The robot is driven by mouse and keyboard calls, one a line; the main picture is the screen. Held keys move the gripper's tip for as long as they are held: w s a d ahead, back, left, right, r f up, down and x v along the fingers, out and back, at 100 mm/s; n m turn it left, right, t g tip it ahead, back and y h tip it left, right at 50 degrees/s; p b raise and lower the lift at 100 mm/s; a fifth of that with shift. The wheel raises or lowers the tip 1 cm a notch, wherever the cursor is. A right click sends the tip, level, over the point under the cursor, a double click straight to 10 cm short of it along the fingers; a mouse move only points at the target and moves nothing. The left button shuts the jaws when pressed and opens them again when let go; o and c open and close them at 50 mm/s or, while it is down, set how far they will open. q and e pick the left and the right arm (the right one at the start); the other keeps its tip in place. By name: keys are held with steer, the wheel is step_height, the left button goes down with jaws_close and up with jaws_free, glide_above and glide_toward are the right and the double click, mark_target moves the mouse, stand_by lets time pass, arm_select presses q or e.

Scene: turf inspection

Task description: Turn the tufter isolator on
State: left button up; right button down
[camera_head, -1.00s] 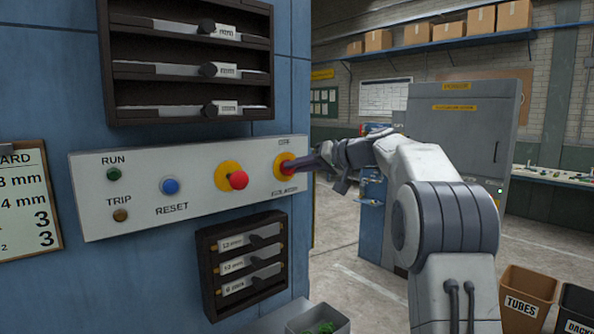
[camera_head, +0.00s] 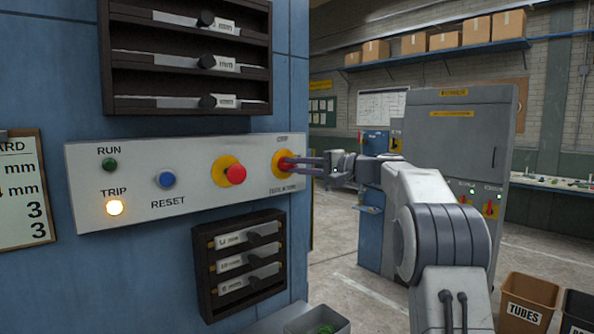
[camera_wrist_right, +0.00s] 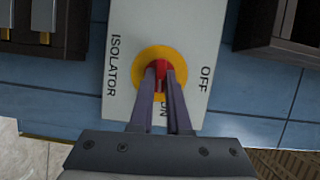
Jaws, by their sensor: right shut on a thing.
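The isolator is a red handle on a yellow disc (camera_head: 279,161) at the right end of the pale control panel (camera_head: 130,171). My right gripper (camera_head: 291,163) reaches it from the right with its fingers level. In the right wrist view the fingers (camera_wrist_right: 161,74) are shut on the red handle (camera_wrist_right: 160,68), one on each side. OFF is lettered to the right of the disc there and ISOLATOR to the left. ON, below the disc, is partly covered by the fingers. The handle appears to lie along the line toward ON. My left gripper is out of view.
The panel also has a green RUN lamp (camera_head: 110,164), a glowing TRIP lamp (camera_head: 115,208), a blue RESET button (camera_head: 167,180) and a red stop button (camera_head: 236,173). Dark racks sit above (camera_head: 187,110) and below (camera_head: 205,290).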

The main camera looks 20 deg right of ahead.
steer(key=shift+d+m, duration=0.1)
steer(key=shift+m, duration=0.4)
steer(key=c, duration=0.9)
jaws_free()
steer(key=b+v, duration=0.4)
steer(key=v, duration=0.6)
steer(key=shift+s+d+f, duration=0.1)
steer(key=shift+s+f, duration=0.1)
steer(key=shift+s, duration=0.05)
